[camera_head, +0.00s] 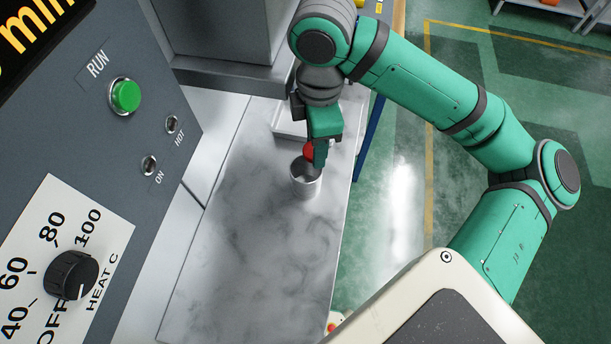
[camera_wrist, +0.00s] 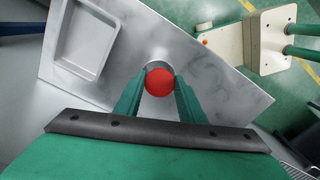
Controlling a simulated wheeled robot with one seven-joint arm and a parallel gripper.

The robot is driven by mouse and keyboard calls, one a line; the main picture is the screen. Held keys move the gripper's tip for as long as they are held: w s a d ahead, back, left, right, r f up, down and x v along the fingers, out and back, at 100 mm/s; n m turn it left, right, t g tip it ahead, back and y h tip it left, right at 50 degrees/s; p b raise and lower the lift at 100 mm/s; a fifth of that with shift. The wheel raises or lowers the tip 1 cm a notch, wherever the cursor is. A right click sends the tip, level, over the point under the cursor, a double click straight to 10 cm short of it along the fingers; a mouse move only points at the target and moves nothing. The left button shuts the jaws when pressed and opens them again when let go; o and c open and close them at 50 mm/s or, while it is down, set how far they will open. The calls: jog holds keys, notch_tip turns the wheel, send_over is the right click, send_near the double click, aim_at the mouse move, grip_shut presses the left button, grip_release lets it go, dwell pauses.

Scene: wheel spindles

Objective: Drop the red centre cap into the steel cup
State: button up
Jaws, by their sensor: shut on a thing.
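The red centre cap (camera_head: 309,152) is held between the fingertips of my gripper (camera_head: 316,150). In the wrist view the cap (camera_wrist: 160,82) is a round red disc with a green finger of my gripper (camera_wrist: 160,84) on each side. The steel cup (camera_head: 305,181) stands upright on the table, and the cap is at or just above its rim in the head view. In the wrist view the cup (camera_wrist: 157,65) is mostly hidden behind the cap, with part of its rim showing. I cannot tell the exact height gap between cap and cup.
A grey machine panel with a green RUN button (camera_head: 125,95) and a heat knob (camera_head: 71,275) stands at left. The table's front is clear.

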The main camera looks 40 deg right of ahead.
jog(key=shift+f, duration=0.2)
jog(key=o, duration=1.1)
notch_tip(320, 180, up, 11)
jog(key=shift+s+f, duration=0.1)
